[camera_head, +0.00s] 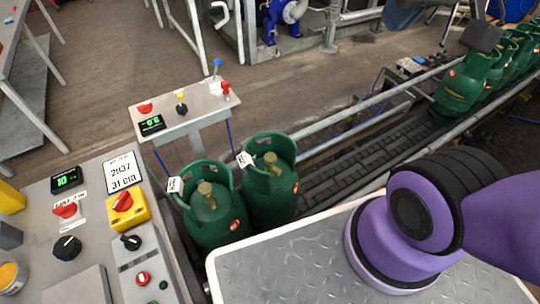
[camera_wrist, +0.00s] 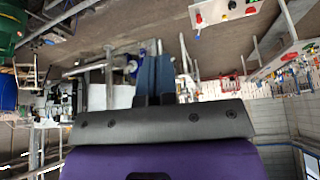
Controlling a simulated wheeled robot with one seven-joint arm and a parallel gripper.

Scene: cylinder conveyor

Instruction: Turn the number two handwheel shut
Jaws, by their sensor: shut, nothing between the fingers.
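No handwheel marked with a two can be made out. Two green gas cylinders stand side by side on the conveyor in the head view: a left one (camera_head: 213,222) and a right one (camera_head: 272,200). Each has a brass-coloured valve inside its collar, the left valve (camera_head: 206,194) and the right valve (camera_head: 271,162), and a white tag at the collar. The tag print is too small to read. My gripper (camera_wrist: 155,62) shows in the wrist view with its dark blue fingers together and nothing between them. It is away from both cylinders; the head view shows only my purple arm.
A control desk (camera_head: 100,180) with red and black knobs stands at the left. A small panel (camera_head: 180,112) with coloured knobs and levers stands behind the cylinders. A metal tread plate (camera_head: 290,262) lies in front. More green cylinders (camera_head: 462,86) queue at upper right, beyond bare conveyor (camera_head: 350,160).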

